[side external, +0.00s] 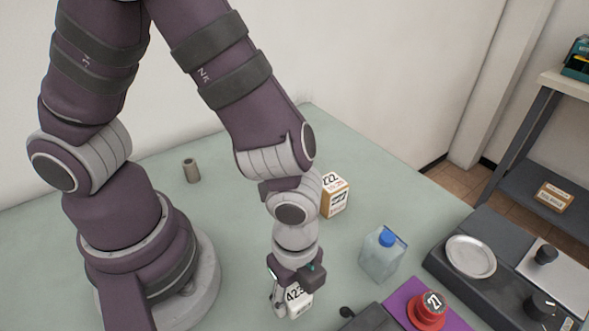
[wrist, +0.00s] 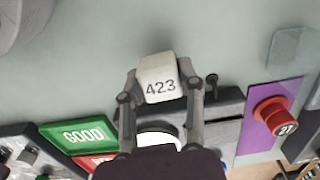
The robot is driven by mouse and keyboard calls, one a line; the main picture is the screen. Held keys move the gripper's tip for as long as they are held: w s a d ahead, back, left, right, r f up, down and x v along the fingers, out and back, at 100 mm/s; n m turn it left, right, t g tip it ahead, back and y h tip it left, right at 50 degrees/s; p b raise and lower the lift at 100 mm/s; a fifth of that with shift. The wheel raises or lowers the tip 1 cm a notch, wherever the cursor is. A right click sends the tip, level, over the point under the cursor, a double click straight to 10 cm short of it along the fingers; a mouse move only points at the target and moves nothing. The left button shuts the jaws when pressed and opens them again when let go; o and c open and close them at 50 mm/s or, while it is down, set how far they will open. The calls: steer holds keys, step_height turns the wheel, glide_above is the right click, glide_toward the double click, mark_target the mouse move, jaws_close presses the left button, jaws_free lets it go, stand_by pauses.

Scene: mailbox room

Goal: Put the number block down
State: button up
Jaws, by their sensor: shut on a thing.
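The white number block (side external: 298,301) marked 423 is between the fingers of my gripper (side external: 289,297) at the lower middle of the side view. In the wrist view the number block (wrist: 158,70) shows its 423 face, with a finger of my gripper (wrist: 160,84) on each side, shut on it. The block is over the pale green table (side external: 235,262). I cannot tell whether its underside touches the table. My gripper hides part of the block in the side view.
A box (side external: 335,196) marked 222 stands behind my gripper. A clear blue-capped bottle (side external: 382,255) is to the right. A red knob (side external: 427,308) sits on a purple plate. A green GOOD sign (wrist: 80,135) and dark equipment lie nearby. Bare table lies beyond the block in the wrist view.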

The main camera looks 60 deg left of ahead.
steer(key=shift+f, duration=0.25)
steer(key=o, duration=0.9)
steer(key=shift+f, duration=0.1)
steer(key=shift+o, duration=0.2)
steer(key=shift+n, duration=0.3)
steer(key=r, duration=0.7)
steer(key=w+r, duration=0.1)
steer(key=r, duration=0.2)
steer(key=shift+w+a+r, duration=0.1)
steer(key=shift+a+r, duration=0.25)
steer(key=shift+r, duration=0.05)
steer(key=w+a+r+n+t+h, duration=0.1)
steer(key=w+a+r+n+t, duration=0.1)
steer(key=a+r+n, duration=0.2)
steer(key=shift+a+n, duration=0.6)
steer(key=shift+n, duration=0.6)
steer(key=shift+o, duration=0.5)
steer(key=a+r+n+t+y, duration=0.1)
steer(key=a+r+n+t, duration=0.2)
steer(key=a+n, duration=0.5)
steer(key=r+n, duration=0.1)
steer(key=n, duration=0.1)
steer(key=shift+s+r+n+t, duration=0.15)
steer(key=shift+s+n+t, duration=0.15)
steer(key=shift+s, duration=0.1)
